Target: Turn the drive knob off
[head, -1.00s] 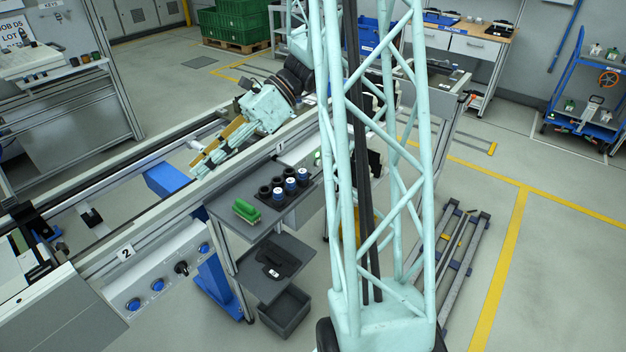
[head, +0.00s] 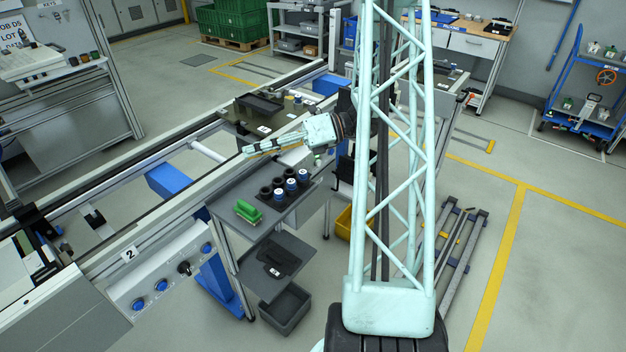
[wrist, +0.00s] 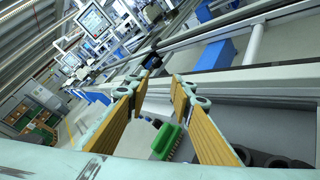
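A black knob (head: 184,268) sits on the light grey control panel (head: 125,290) below the plate marked 2, at the lower left of the head view. It is in a row with blue round buttons. Which way its pointer faces is too small to tell. My gripper (head: 246,150) is above the conveyor edge, up and right of the panel and well apart from it. In the wrist view my gripper (wrist: 160,82) shows two yellow-padded fingers spread apart with nothing between them. I cannot make out the knob in the wrist view.
A grey cart (head: 222,204) right of the panel carries a green brush (head: 248,211) and several black and blue cylinders (head: 278,188). A lower shelf and a dark bin (head: 285,308) are below. A blue leg (head: 218,285) stands beside the panel. The conveyor frame runs behind.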

